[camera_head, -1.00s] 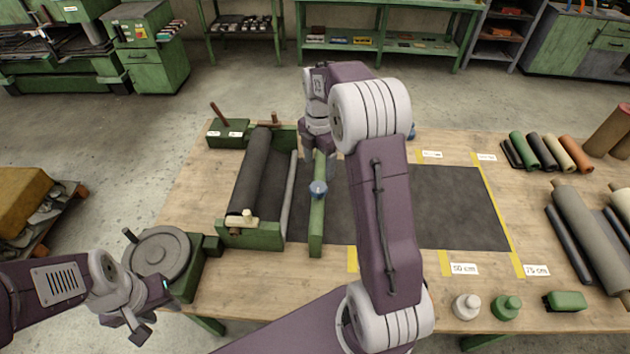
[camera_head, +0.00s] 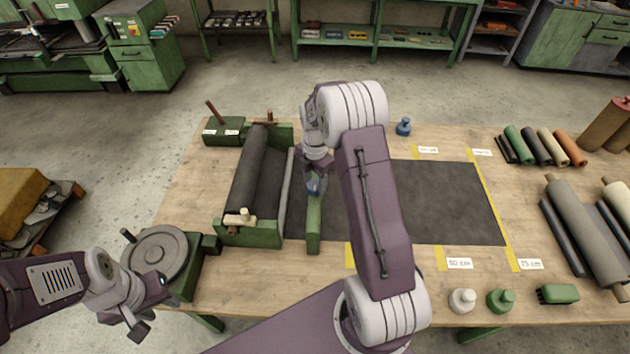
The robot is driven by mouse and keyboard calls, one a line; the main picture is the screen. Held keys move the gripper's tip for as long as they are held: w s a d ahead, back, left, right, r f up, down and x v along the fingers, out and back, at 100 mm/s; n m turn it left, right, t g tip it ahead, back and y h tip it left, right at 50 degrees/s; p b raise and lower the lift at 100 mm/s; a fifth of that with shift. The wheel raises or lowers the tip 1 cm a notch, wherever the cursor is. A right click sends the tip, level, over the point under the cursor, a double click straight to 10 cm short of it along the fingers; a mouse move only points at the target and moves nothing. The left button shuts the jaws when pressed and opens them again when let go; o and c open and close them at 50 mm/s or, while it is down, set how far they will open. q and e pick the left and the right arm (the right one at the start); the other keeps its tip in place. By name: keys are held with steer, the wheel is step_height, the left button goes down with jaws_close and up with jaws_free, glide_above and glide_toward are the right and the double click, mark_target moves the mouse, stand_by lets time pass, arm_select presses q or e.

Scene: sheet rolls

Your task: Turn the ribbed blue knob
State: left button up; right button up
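A small blue knob (camera_head: 313,187) sits on top of the narrow green bar (camera_head: 314,228) that lies across the dark sheet (camera_head: 452,200). My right gripper (camera_head: 315,182) is over this knob, with its fingers down around it and partly hiding it. I cannot tell whether the fingers touch or grip it. A second blue knob (camera_head: 403,127) stands loose at the back of the table, right of my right arm. Ribs are too small to make out on either. My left gripper (camera_head: 153,306) is open and empty at the lower left, off the table's front left corner.
A green roll stand with a dark roll (camera_head: 248,180) is left of the bar. A round crank wheel (camera_head: 160,255) is at the front left. A white knob (camera_head: 462,300), a green knob (camera_head: 500,300) and a green block (camera_head: 558,294) stand front right. Several rolls lie at right.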

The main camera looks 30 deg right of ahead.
steer(key=shift+c, duration=1)
